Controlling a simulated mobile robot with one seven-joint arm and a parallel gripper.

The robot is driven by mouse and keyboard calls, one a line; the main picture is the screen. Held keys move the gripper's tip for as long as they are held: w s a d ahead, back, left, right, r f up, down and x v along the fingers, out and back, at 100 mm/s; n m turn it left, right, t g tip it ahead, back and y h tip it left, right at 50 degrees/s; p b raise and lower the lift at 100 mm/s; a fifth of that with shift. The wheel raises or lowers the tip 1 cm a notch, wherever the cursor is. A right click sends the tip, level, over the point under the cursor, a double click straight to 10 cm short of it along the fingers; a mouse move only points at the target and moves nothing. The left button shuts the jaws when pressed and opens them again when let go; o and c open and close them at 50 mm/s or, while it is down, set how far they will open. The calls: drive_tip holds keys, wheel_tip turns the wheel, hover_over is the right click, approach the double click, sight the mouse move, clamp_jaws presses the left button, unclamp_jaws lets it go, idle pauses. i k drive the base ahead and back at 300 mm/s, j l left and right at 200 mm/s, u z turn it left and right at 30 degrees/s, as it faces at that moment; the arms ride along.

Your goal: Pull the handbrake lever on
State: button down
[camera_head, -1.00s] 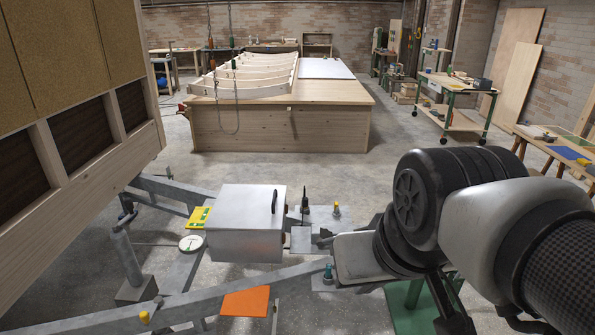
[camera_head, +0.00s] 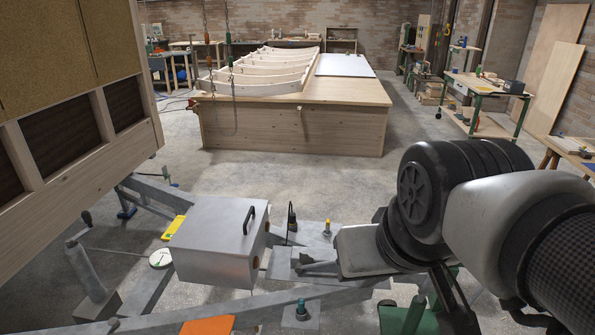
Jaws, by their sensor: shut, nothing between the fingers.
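A slim black upright piece (camera_head: 291,218), which looks like the handbrake lever, stands on the grey metal trailer drawbar just right of a grey metal box (camera_head: 215,245). The box has a black handle (camera_head: 249,219) on its lid. My gripper (camera_head: 302,266) reaches in from the right, low over the drawbar plate. Its fingers are shut and empty, pointing left. In the picture they are below and slightly right of the black lever, apart from it. The lever's foot is small and dark, so its exact tilt is hard to tell.
A yellow-topped post (camera_head: 327,228) and a teal-topped bolt (camera_head: 301,307) stand on the drawbar. A wooden trailer body (camera_head: 70,140) rises at left. An orange plate (camera_head: 207,326) lies at the bottom. A large wooden platform (camera_head: 300,130) is farther back, with open floor before it.

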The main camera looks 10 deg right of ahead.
sight(299, 268)
drive_tip(key=i+l, duration=0.2)
drive_tip(key=l, duration=0.2)
drive_tip(key=i+l+u, duration=0.1)
drive_tip(key=l, duration=0.25)
drive_tip(key=i+l, duration=0.25)
drive_tip(key=l, duration=0.15)
drive_tip(key=u, duration=0.05)
